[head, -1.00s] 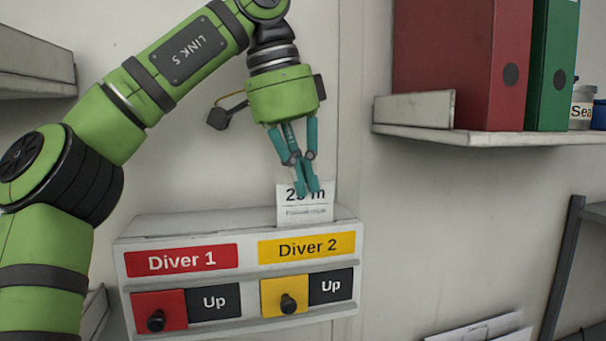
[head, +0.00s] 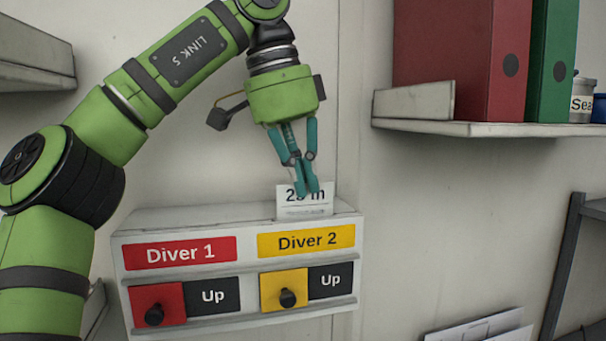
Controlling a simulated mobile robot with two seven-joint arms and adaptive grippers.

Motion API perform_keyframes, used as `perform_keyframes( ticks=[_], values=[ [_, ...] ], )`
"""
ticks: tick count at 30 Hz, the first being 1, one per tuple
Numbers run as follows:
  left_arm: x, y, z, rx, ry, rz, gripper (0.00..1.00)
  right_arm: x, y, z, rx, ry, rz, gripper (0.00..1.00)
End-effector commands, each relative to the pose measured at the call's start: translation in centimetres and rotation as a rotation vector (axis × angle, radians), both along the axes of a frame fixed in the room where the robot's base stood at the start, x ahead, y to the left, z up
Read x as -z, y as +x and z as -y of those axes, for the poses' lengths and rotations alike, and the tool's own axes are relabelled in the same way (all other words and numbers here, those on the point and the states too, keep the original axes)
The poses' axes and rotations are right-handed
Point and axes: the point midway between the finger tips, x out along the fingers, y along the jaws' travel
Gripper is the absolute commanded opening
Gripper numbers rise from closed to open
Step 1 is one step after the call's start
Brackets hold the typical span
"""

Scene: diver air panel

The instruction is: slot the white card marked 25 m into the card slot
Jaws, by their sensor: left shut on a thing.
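The white card (head: 291,207) stands upright at the top of the diver panel, above the Diver 2 side. Its mark reads as 25 m, partly covered by my fingers. My left gripper (head: 307,190) is shut on the card's upper edge from above. The card's lower edge meets the panel's top (head: 235,216), where its lower part is out of sight. The card slot itself is hidden by the card, so I cannot tell how deep the card sits. My right gripper is not in view.
The panel has a red Diver 1 label (head: 178,253) and a yellow Diver 2 label (head: 306,240), with a knob under each and "Up" showing. A shelf (head: 480,129) at the upper right holds a red binder (head: 455,60), a green binder (head: 552,65) and jars.

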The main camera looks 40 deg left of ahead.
Motion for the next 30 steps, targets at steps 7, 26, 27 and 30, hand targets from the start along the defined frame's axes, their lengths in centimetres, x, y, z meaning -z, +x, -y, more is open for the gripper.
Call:
perform_keyframes(
  ticks=[7,26,27,30],
  values=[
    [0.37,0.01,0.00,0.000,0.000,0.000,0.00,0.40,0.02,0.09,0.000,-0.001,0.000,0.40],
    [0.33,0.00,0.00,0.000,0.000,0.000,0.34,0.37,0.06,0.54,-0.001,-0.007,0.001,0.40],
    [0.33,0.00,0.00,0.000,0.000,0.000,0.34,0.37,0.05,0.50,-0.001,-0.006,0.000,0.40],
    [0.32,-0.01,0.00,0.000,0.000,0.000,0.34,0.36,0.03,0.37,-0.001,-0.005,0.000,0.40]
  ],
)
